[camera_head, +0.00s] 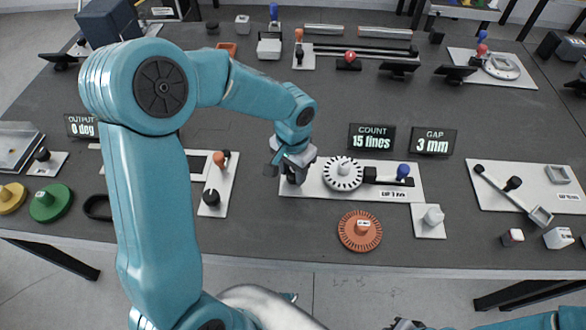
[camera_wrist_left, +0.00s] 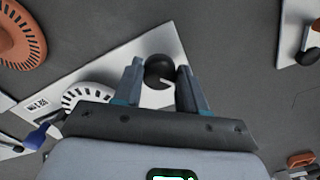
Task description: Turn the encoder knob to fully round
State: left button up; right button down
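A round black knob (camera_wrist_left: 158,70) with a white pointer line sits on a white plate (camera_wrist_left: 95,70) in the left wrist view. My left gripper (camera_wrist_left: 160,74) is open, with one finger on each side of the knob; contact cannot be told. In the head view the left gripper (camera_head: 292,168) is over the left end of the white plate (camera_head: 318,187) and hides most of the knob. A white slotted disc (camera_head: 342,173) stands beside it. The "OUTPUT" display (camera_head: 82,126) reads 0 deg. A dark piece at the head view's bottom edge may be my right gripper (camera_head: 404,324).
Displays reading 15 lines (camera_head: 371,137) and 3 mm (camera_head: 433,142) stand behind the plate. A blue-knobbed lever (camera_head: 402,171) is at its right. An orange slotted disc (camera_head: 360,231) lies in front. Another plate with a lever (camera_head: 218,185) is to the left.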

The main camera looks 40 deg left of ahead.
aim_at(292, 173)
pick_arm(q)
jog(key=shift+m, duration=0.3)
jog(key=m, duration=0.3)
jog(key=shift+r, duration=0.1)
jog(key=shift+w+a+m+p, duration=0.15)
jog(key=shift+m+p, duration=0.45)
jog(key=shift+m, duration=1.5)
jog(key=o, duration=1.1)
notch_tip(292, 173, up, 16)
jog(key=shift+r+p, duration=0.2)
jog(key=shift+p, duration=0.45)
